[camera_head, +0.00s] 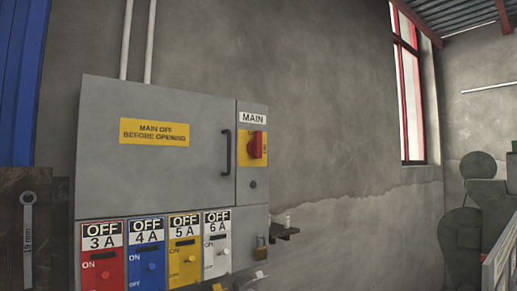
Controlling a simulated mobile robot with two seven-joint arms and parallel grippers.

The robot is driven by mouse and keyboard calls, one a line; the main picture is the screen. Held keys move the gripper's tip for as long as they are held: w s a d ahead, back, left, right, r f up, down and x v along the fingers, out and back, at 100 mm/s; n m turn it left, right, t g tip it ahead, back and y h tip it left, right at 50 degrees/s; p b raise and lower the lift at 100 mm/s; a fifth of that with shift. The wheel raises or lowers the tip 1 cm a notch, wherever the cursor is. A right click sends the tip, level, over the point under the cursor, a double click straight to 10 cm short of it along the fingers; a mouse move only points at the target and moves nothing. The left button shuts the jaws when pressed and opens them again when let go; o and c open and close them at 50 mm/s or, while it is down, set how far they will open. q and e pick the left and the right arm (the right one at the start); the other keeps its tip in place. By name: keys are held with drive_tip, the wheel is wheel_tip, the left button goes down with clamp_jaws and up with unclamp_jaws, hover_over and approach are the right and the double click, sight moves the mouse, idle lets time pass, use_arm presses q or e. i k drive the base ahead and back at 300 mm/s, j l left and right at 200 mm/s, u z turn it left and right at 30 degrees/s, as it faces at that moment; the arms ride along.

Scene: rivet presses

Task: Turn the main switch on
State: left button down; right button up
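The main switch (256,145) is a red rotary handle on a yellow plate, under a white "MAIN" label (253,118). It sits on the narrow right section of a grey electrical cabinet (105,170) on the wall. The handle looks roughly upright; the small lettering on its plate is too small to read surely. A yellow sign (154,131) on the cabinet door reads "MAIN OFF BEFORE OPENING". Neither of my grippers is in view.
Below the door are red (103,270), blue (146,266), yellow (186,258) and white (216,254) switch panels labelled OFF. A padlock (261,252) and small shelf (285,233) are nearby. Dark green machinery (485,225) stands at right. The space before the cabinet looks clear.

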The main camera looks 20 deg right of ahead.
sight(254, 148)
drive_tip(key=i+l+u, duration=0.15)
drive_tip(key=l, duration=0.3)
drive_tip(key=l+u, duration=0.2)
drive_tip(key=l, duration=0.3)
drive_tip(key=i+l+u, duration=0.15)
drive_tip(key=l, duration=0.35)
